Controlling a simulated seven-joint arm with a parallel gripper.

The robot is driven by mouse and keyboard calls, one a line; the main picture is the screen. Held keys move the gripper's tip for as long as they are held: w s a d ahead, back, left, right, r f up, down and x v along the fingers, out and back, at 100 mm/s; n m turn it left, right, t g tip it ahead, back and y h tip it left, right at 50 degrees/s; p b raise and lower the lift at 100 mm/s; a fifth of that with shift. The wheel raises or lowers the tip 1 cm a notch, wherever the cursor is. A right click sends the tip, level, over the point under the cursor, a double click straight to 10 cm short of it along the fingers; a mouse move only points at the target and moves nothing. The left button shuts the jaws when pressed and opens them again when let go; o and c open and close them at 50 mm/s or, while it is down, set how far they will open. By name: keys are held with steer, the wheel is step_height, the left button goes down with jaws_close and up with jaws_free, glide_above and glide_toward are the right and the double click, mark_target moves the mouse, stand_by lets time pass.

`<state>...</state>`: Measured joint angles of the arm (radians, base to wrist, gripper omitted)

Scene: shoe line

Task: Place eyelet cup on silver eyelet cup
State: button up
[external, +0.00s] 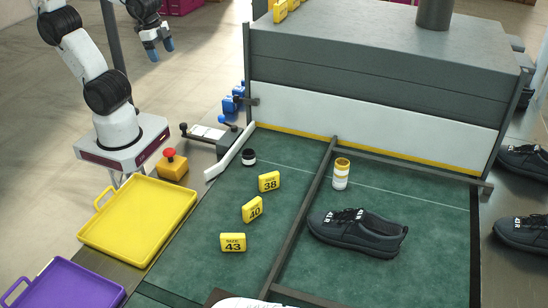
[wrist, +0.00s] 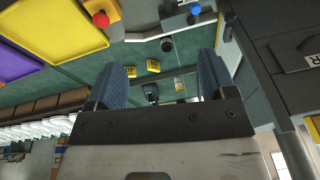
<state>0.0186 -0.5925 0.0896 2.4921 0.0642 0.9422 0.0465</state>
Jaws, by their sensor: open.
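A small dark round cup with a white band (external: 248,157) stands on the green mat near its back left corner. It also shows as a small dark round thing in the wrist view (wrist: 167,45). It may be the eyelet cups, but I cannot tell one cup from two, and I make out no clearly silver cup. My gripper (external: 160,49) is open and empty, raised high at the back left, far from the mat. Its blue fingers stand wide apart in the wrist view (wrist: 164,70), with nothing between them.
On the green mat (external: 195,215) are yellow size tags (external: 252,210), a yellow-and-white bottle (external: 341,175) and a dark shoe (external: 355,232). A metal divider (external: 300,220) crosses it. A grey machine (external: 380,90) stands behind. A yellow tray (external: 140,215) and purple tray (external: 65,285) lie left.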

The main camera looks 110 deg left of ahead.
steer(key=shift+s+d+f+n+h, duration=0.1)
steer(key=shift+s+d+n+h, duration=0.15)
steer(key=shift+s, duration=0.35)
steer(key=shift+s+d+f+n+h, duration=0.15)
steer(key=shift+s+n, duration=0.1)
steer(key=shift+s, duration=0.3)
steer(key=shift+r, duration=0.1)
stand_by(0.4)
